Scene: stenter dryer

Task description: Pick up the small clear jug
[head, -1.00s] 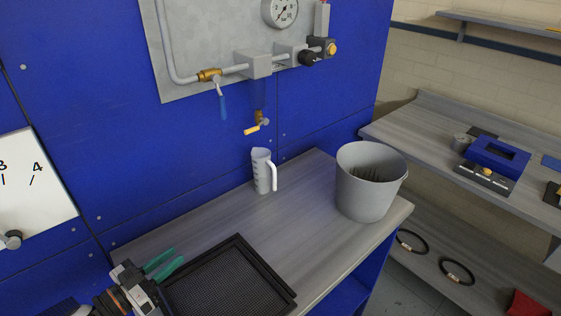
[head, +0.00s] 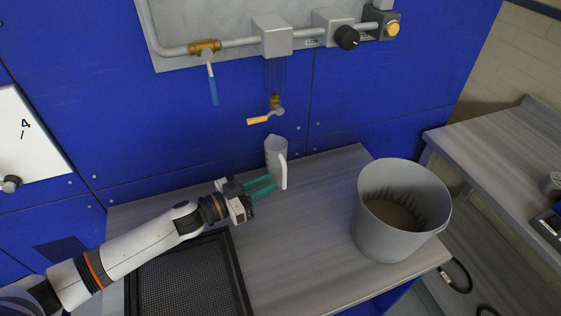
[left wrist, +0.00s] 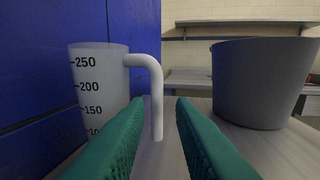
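The small clear jug (head: 274,154) stands upright on the grey worktop near the blue wall, with its white handle on the right side. In the left wrist view the jug (left wrist: 98,82) shows black marks such as 250 and 200, and its handle (left wrist: 156,92) hangs between the two fingers in the picture. My left gripper (head: 274,184) has green fingers spread apart, just in front of the jug. In the left wrist view the fingers (left wrist: 157,110) are open, with nothing gripped. I cannot tell whether a finger touches the jug. My right gripper is not in view.
A large grey bucket (head: 372,226) stands at the right of the worktop (head: 300,235). A black mesh tray (head: 240,292) lies below my left arm. A yellow-handled tap (head: 262,119) sticks out above the jug. Clear worktop lies between jug and bucket.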

